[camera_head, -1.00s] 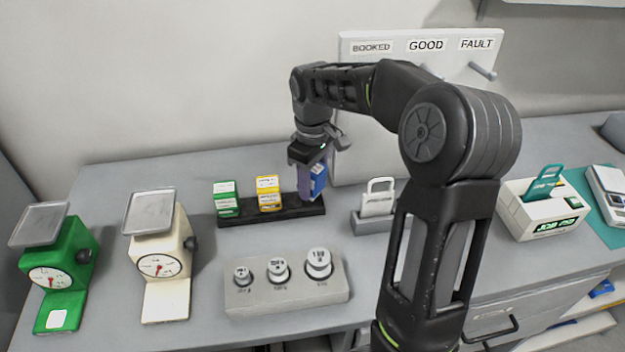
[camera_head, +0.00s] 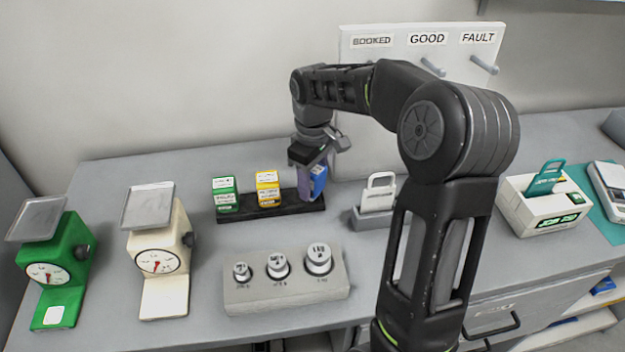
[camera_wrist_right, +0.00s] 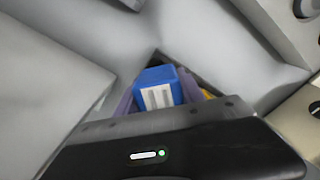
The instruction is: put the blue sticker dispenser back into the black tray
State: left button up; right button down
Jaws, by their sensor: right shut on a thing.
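The blue sticker dispenser (camera_head: 319,180) is at the right end of the black tray (camera_head: 285,209), close to the tray's surface; I cannot tell whether it touches the tray floor. My right gripper (camera_head: 308,180) is shut on it from above, and one finger hides part of it. In the right wrist view the blue dispenser (camera_wrist_right: 158,88) shows its pale label between the fingers. A green dispenser (camera_head: 225,195) and a yellow dispenser (camera_head: 268,189) stand in the tray to its left. My left gripper is not in view.
A grey block with several weights (camera_head: 286,280) lies in front of the tray. A grey holder with a white card (camera_head: 378,193) stands to the right. A green scale (camera_head: 52,272) and a cream scale (camera_head: 158,262) stand at left. A labelled board (camera_head: 400,60) is behind.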

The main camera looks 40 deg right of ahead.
jog(key=c, duration=0.6)
grip_release()
jog(key=shift+c, duration=0.2)
notch_tip(320, 180, up, 8)
jog(key=shift+f, duration=0.15)
